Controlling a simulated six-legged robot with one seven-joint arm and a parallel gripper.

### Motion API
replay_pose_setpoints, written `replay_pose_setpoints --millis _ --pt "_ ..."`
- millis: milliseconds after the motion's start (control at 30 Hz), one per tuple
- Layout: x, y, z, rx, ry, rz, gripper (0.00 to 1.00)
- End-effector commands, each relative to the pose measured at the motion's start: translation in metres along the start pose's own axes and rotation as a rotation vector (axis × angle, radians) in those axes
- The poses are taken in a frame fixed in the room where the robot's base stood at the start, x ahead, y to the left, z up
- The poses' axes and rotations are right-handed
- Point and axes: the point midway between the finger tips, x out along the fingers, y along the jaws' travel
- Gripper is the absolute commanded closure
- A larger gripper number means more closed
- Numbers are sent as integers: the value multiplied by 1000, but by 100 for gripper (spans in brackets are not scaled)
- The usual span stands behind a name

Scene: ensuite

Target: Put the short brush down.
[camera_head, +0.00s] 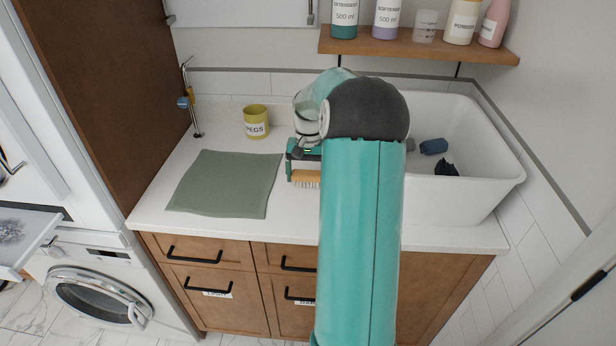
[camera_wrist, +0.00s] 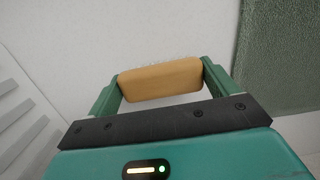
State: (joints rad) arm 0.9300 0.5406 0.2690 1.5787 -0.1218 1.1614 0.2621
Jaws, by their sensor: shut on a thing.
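The short brush (camera_wrist: 160,80) has a tan wooden back, and pale bristles show along its far edge in the wrist view. My gripper (camera_wrist: 160,82) is shut on it, with one green finger at each end. In the head view the brush (camera_head: 306,178) shows just left of my arm, bristles downward, over the white counter between the green mat and the white sink. My arm hides its right part. I cannot tell whether the bristles touch the counter.
A green mat (camera_head: 224,184) lies left of the brush. A yellow PEGS cup (camera_head: 256,122) stands behind. The white sink (camera_head: 440,205) on the right holds dark cloth-like items (camera_head: 434,146). A wooden shelf (camera_head: 420,46) with bottles hangs above. Bare counter (camera_head: 215,138) lies behind the mat.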

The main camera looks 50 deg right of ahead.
Motion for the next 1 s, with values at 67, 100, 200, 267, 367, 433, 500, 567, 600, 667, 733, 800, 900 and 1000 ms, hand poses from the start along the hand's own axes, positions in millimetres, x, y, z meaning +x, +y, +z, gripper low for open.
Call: replay_pose_setpoints --millis 67,100,200,267,367,433,500,567,600,667,733,800,900,1000 --pt "9 0 -1 0 -1 0 40" --pt "10 0 -1 -1 0 0 40" --pt "10 0 -1 0 1 0 40" --pt "10 0 -1 0 1 0 40" --pt "11 0 -1 0 1 0 40" --pt "13 0 -1 0 0 0 40" --pt "13 0 -1 0 1 0 2" --pt "13 0 -1 0 1 0 0" --pt "13 0 -1 0 1 0 0" --pt "13 0 -1 1 1 0 0" --pt "13 0 -1 0 1 0 0" --pt "10 0 -1 0 1 -1 0" --pt "1 0 -1 1 4 0 0" --pt "-15 0 -1 2 4 -1 0"
